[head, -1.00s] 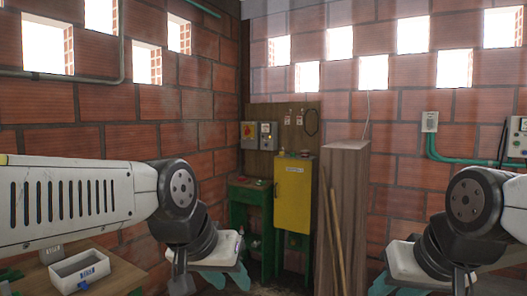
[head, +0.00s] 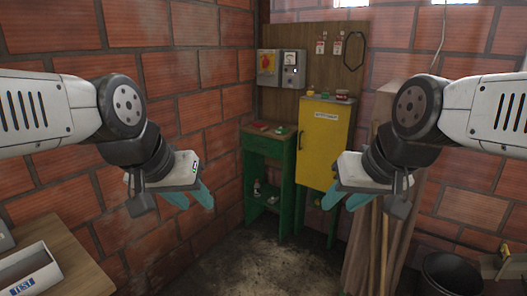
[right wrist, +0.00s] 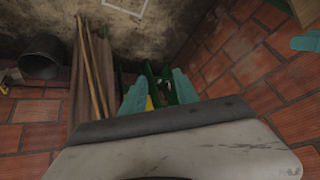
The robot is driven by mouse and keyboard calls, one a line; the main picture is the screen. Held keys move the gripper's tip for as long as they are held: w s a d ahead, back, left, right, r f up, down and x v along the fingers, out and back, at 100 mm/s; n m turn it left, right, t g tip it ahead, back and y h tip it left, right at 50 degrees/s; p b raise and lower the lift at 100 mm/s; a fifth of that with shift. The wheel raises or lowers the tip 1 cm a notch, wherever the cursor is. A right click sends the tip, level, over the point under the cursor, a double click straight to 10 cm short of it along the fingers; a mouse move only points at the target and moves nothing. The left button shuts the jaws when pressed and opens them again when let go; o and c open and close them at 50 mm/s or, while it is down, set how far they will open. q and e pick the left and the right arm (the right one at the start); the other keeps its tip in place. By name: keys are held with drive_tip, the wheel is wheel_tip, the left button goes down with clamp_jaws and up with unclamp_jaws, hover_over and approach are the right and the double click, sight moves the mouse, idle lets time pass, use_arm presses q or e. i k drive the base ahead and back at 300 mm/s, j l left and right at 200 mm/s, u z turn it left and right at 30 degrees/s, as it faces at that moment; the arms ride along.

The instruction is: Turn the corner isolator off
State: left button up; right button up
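On the wooden board in the far corner hang two small boxes side by side. The right one (head: 292,70) is grey with a pale dial and a dark knob. My left gripper (head: 190,197) is open and empty, well in front of and below the boxes. My right gripper (head: 346,197) is open and empty in front of the yellow cabinet; its spread teal fingers also show in the right wrist view (right wrist: 158,92).
Below the boxes stands a green bench (head: 268,145), with a yellow cabinet (head: 325,145) to its right. Brown planks (head: 370,240) and a black bucket (head: 450,275) stand at right. A table (head: 65,255) with a tray (head: 32,272) is at lower left. The floor between is clear.

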sight(266, 61)
drive_tip(key=i, duration=0.8)
drive_tip(key=i+l+u, duration=0.15)
drive_tip(key=i, duration=1.4)
drive_tip(key=u, duration=0.05)
